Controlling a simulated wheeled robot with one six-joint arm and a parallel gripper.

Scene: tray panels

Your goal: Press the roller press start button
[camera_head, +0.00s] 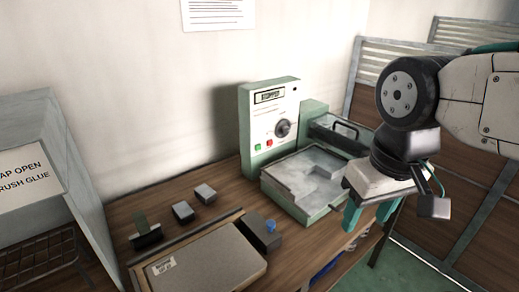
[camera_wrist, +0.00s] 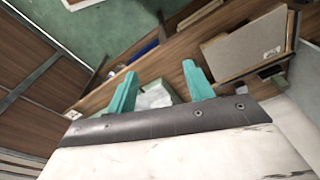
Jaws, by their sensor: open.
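The roller press (camera_head: 305,180) stands on the wooden table, with a pale green body, a grey bed and a roller section at its right. Its upright control panel (camera_head: 270,118) has a small display that seems to read "STOPPED", a dark knob (camera_head: 283,128), a green button (camera_head: 257,147) and a red button (camera_head: 269,143). Which button is start is not labelled legibly. My gripper (camera_head: 371,215) is open and empty, to the right of the press bed and apart from the panel. In the wrist view its teal fingers (camera_wrist: 158,88) are spread, with a grey-white piece of the scene between them.
A grey cabinet (camera_head: 45,165) stands at left, and slatted panels (camera_head: 455,190) at right.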

